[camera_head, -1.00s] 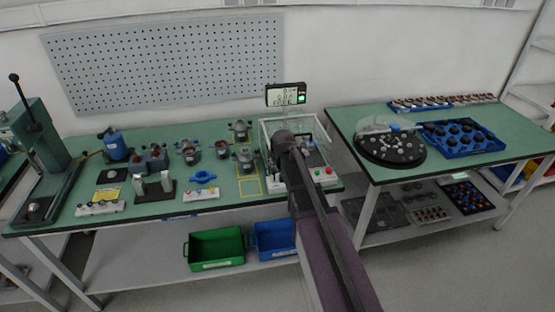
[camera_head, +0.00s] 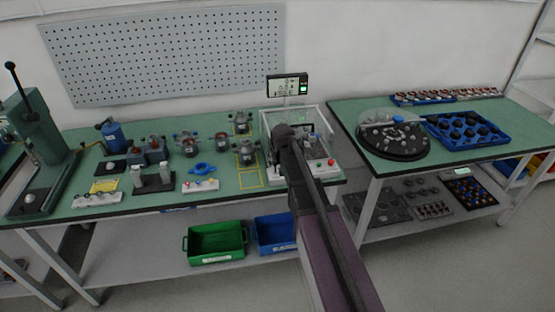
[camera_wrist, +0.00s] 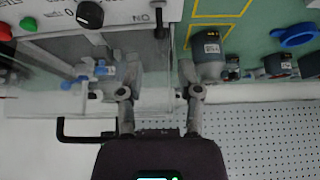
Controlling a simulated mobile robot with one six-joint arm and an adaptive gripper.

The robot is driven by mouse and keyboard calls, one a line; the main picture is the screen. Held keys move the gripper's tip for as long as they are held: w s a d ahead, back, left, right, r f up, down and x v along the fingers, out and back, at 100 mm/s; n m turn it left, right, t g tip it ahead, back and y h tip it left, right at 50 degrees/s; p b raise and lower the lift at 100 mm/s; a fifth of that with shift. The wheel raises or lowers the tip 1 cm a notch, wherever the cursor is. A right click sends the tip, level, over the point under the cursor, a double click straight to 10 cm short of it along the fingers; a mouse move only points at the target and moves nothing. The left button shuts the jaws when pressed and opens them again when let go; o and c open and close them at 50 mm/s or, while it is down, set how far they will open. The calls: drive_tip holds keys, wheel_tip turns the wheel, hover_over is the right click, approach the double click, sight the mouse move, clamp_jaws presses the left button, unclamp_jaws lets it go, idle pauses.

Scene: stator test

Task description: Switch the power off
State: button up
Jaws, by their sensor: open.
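The test station has a white control panel (camera_wrist: 120,12) at the top left of the wrist view. On it is a black rotary knob (camera_wrist: 90,14) between a "0" mark and an upside-down "ON" mark; its exact setting is unclear. A green button (camera_wrist: 28,24) and a red button (camera_wrist: 4,31) sit left of it. My gripper (camera_wrist: 158,72) is open, with nothing between its fingers, below and right of the knob in the picture and apart from it. In the head view, my arm hides the knob; the red button (camera_head: 331,162) shows on the panel's right.
A clear-walled enclosure (camera_head: 295,117) stands behind the panel, close to my gripper. A monitor (camera_head: 288,86) with a green patch stands behind it. Motor units (camera_head: 246,155) stand on the green bench to the left. A second bench (camera_head: 360,174) is at right, across a gap.

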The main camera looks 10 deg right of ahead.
sight(275, 164)
drive_tip(key=shift+b+x, duration=0.5)
drive_tip(key=shift+x, duration=0.35)
drive_tip(key=shift+w+f, duration=0.15)
drive_tip(key=shift+f, duration=0.05)
drive_tip(key=shift+b+x, duration=2.35)
drive_tip(key=shift+x, duration=0.15)
drive_tip(key=c, duration=0.5)
